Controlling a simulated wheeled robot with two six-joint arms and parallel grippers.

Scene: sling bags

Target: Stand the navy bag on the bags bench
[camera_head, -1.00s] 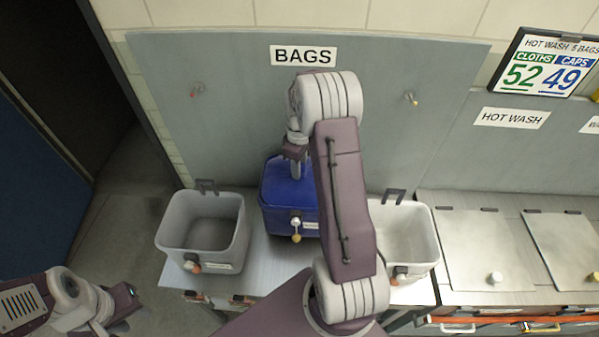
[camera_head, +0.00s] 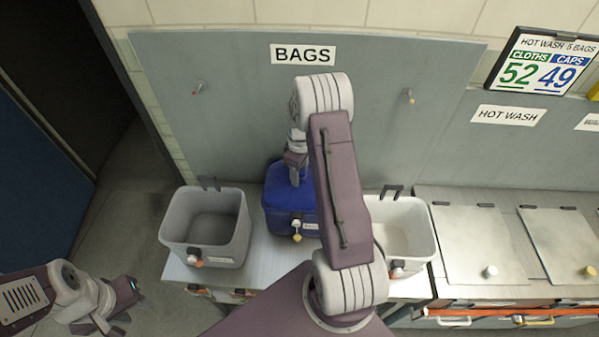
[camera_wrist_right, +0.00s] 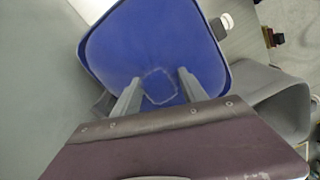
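The navy bag (camera_head: 281,211) stands upright on the bags bench (camera_head: 262,262), between a grey tub and a white tub. Its right part is hidden behind my right arm in the head view. My right gripper (camera_head: 297,181) points down at the bag's top. In the right wrist view, the fingers (camera_wrist_right: 159,76) are spread apart over the blue top (camera_wrist_right: 130,45), with a faint pale loop outline between them. I see nothing clamped between the fingers; whether they touch the bag is unclear. My left gripper (camera_head: 134,291) is at the lower left, away from the bench; its finger gap is unclear.
The grey tub (camera_head: 176,222) stands left of the bag and the white tub (camera_head: 420,228) right of it. A grey back panel (camera_head: 235,110) with two pegs rises behind. Lidded hot-wash wells (camera_head: 480,245) are at the right. Bare floor (camera_head: 120,200) lies left of the bench.

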